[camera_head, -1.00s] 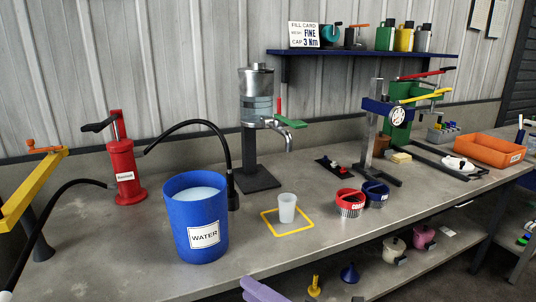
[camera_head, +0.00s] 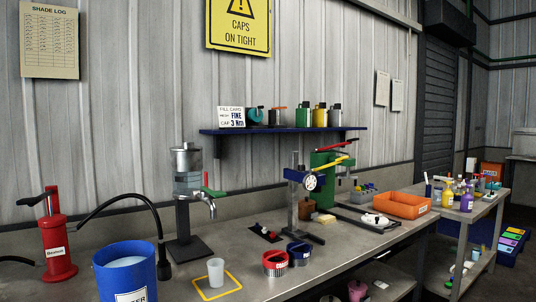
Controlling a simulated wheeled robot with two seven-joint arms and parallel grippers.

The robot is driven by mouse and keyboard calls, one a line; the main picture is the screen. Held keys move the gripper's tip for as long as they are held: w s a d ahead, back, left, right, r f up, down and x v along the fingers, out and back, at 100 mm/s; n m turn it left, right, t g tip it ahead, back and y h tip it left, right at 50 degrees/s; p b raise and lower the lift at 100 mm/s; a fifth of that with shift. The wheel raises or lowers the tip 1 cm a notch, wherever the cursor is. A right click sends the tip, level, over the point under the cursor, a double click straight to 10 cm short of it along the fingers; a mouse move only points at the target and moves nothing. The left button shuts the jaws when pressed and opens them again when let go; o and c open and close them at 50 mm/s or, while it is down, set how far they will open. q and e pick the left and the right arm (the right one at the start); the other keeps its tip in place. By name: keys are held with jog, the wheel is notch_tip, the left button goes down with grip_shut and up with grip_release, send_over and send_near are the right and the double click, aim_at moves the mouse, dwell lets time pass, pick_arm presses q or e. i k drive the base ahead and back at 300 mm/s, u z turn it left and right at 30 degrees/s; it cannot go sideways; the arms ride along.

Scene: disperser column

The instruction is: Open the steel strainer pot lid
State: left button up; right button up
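The steel strainer pot (camera_head: 188,180) is a cylinder on a dark stand at the back of the bench, left of the middle. Its lid (camera_head: 186,148) sits on top and looks closed, with a small dark fitting at its right edge. Neither of my grippers shows in this view.
A blue water bucket (camera_head: 125,275) and a red pump (camera_head: 56,245) with a black hose stand at the left. A white cup (camera_head: 216,271) stands in a yellow square. A blue shelf (camera_head: 280,131) hangs behind.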

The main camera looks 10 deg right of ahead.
aim_at(186, 146)
jog(key=z, duration=0.8)
jog(key=i, duration=0.4)
jog(key=u, duration=0.7)
jog(key=i, duration=0.75)
jog(key=u, duration=0.85)
